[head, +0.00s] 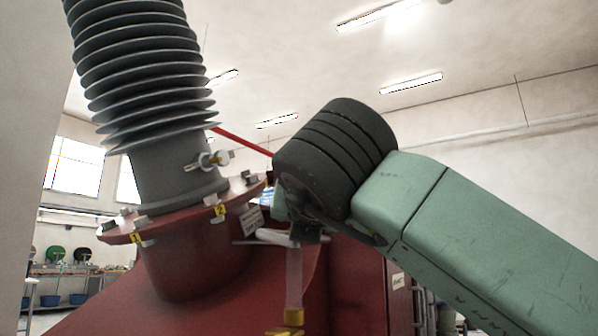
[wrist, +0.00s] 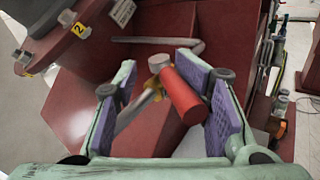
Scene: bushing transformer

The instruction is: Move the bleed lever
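In the wrist view, a lever with a red cylindrical grip (wrist: 180,96) and a round grey end (wrist: 160,61) shows between my fingers. I take it for the bleed lever. My gripper (wrist: 156,68) is open, with purple pads on both sides of the lever. The red grip lies closer to the right pad; I cannot tell whether they touch. A grey pipe (wrist: 132,108) with a yellow fitting runs below, near the left finger. In the head view my black wrist joint hides most of my gripper, and I cannot make out the red grip there.
The grey ribbed bushing (head: 145,75) rises from the red flange (head: 160,222), which has numbered yellow tags. A small valve (head: 210,160) sticks out from the bushing. A grey bar (wrist: 158,43) lies just beyond my fingers. The red tank wall (wrist: 235,40) stands close behind.

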